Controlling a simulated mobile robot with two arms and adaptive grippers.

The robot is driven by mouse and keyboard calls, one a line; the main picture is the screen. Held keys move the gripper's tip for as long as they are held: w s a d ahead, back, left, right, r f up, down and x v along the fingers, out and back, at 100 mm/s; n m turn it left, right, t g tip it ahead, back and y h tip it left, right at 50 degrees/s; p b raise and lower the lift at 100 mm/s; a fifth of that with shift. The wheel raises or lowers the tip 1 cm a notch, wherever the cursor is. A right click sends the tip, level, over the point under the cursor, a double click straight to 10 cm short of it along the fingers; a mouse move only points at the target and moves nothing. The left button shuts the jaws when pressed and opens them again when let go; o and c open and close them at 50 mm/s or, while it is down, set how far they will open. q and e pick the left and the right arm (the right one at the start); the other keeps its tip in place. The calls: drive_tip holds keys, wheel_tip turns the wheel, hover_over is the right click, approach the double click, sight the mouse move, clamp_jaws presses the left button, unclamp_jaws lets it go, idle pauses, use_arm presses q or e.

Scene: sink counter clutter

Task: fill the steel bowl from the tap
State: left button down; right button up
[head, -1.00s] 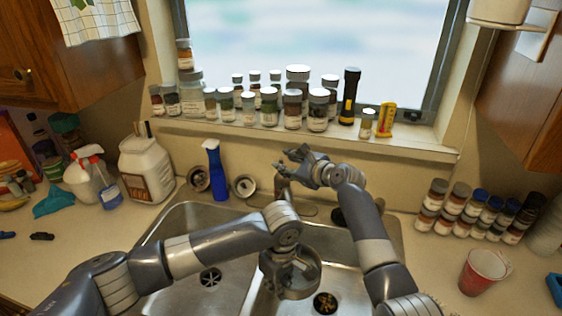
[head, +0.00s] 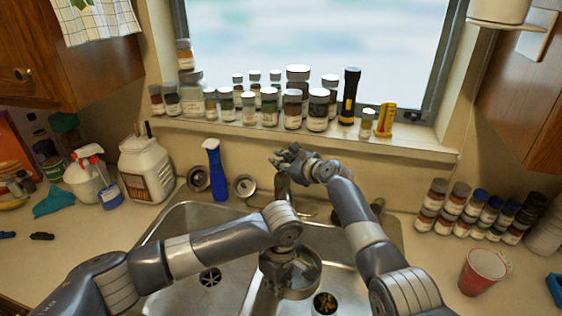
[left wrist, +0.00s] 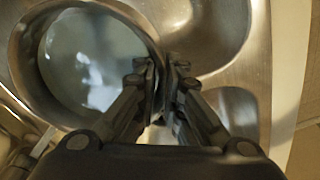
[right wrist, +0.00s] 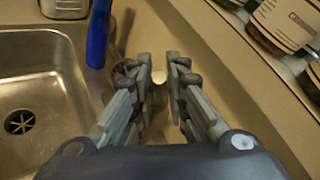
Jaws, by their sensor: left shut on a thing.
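The steel bowl (head: 307,280) is over the right sink basin, below the tap (head: 283,190). My left gripper (head: 272,262) is shut on the bowl's rim. In the left wrist view the bowl (left wrist: 27,62) holds a pale, reflecting surface that looks like water, and the fingers (left wrist: 165,75) close on its right side. My right gripper (head: 283,158) is above and beside the tap, with its fingers apart and empty. In the right wrist view a gap shows between the fingertips (right wrist: 158,68). My arms hide part of the tap and any stream from it.
Several jars and a black flashlight (head: 349,97) line the windowsill. A red cup (head: 478,272) and spice jars (head: 465,205) stand on the right counter. The left basin (head: 190,275) is empty.

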drive_tip(key=shift+f, duration=0.1)
clamp_jaws()
drive_tip(key=shift+s+f+n+t+y, duration=0.3)
drive_tip(key=shift+s+n+t, duration=0.1)
drive_tip(key=shift+s+t, duration=0.2)
drive_tip(key=o, duration=0.7)
unclamp_jaws()
drive_tip(key=shift+o, duration=0.2)
drive_tip(key=shift+s, duration=0.1)
drive_tip(key=v, duration=1.2)
drive_tip(key=shift+f, duration=0.1)
